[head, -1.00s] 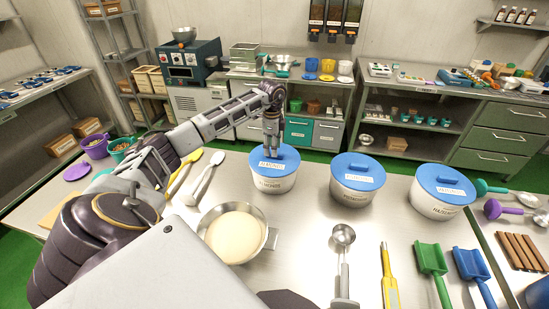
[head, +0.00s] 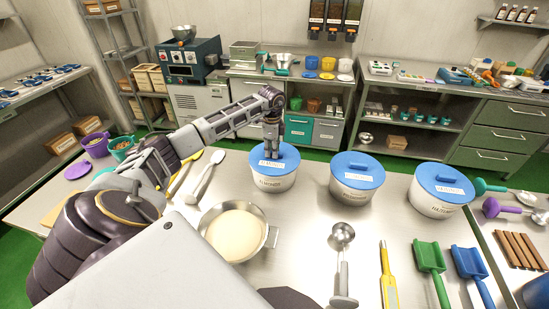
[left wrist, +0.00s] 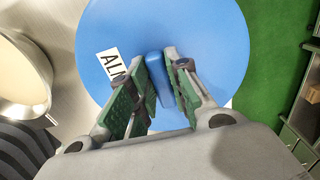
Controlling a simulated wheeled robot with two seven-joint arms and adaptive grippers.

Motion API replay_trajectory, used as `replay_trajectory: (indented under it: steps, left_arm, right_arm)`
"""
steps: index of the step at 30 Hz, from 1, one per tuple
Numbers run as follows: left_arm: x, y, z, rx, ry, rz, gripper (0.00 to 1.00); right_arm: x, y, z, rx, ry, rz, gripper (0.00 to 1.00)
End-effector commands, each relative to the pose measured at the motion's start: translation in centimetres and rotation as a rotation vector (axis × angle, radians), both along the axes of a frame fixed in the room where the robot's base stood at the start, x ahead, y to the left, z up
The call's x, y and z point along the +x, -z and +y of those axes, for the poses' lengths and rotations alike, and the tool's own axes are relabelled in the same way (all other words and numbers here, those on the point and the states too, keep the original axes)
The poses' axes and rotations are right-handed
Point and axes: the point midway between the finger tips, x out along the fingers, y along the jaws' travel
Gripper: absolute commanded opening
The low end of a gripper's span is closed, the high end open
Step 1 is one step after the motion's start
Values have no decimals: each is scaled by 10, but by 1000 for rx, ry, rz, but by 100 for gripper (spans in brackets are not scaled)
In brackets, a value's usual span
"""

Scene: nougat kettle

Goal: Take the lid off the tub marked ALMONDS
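The tub marked ALMONDS (head: 274,185) is white, with a blue lid (head: 289,160) seated on it. It stands leftmost of three alike tubs on the steel table. My left gripper (head: 271,153) points down over this lid. In the left wrist view the lid (left wrist: 210,30) fills the middle, with part of its label, "AL", showing. The lid's upright blue handle (left wrist: 156,75) is between the two green-padded fingers of my left gripper (left wrist: 158,65). The fingers look open around the handle; firm contact is not clear. My right gripper is not in view.
Two more blue-lidded tubs stand right, one in the middle (head: 357,180) and one marked HAZELNUTS (head: 440,190). A metal pan of cream-coloured stuff (head: 236,236) stands close in front. A metal scoop (head: 342,236) and green (head: 430,257) and blue (head: 468,264) scoops lie nearer.

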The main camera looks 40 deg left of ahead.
Motion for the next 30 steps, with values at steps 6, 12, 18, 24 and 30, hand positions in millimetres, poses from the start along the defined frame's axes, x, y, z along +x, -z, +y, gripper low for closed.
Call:
replay_trajectory:
  steps: [6, 12, 18, 24, 30]
  left_arm:
    - [0, 0, 0, 0, 0, 0, 0]
    - [0, -1, 0, 0, 0, -1, 0]
    - [1, -9, 0, 1, 0, -3, 0]
    - [1, -31, 0, 0, -1, -4, 0]
    - [1, -59, 0, 1, -1, -4, 0]
  right_arm:
    - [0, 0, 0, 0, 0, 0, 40]
    - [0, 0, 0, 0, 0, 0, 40]
    - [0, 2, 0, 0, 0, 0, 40]
    - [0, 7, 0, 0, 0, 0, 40]
    - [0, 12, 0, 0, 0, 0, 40]
